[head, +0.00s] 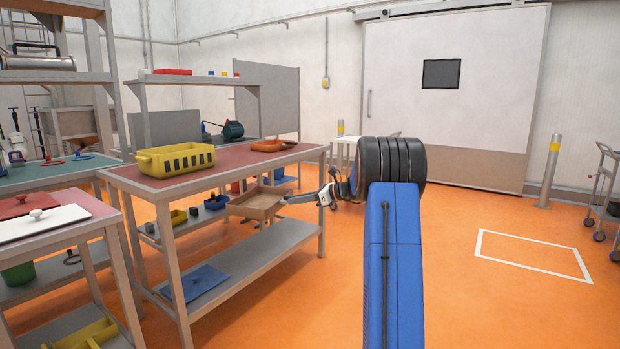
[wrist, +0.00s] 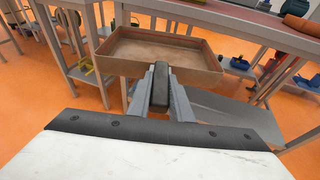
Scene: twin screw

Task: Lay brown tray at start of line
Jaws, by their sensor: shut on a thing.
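A shallow brown tray (head: 257,204) is held out in front of a workbench, below the level of its red top in the head view. In the wrist view the brown tray (wrist: 155,52) looks empty and roughly level. I cannot tell which place is the start of the line.
A white rectangle (head: 530,254) is marked on the open orange floor at right.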

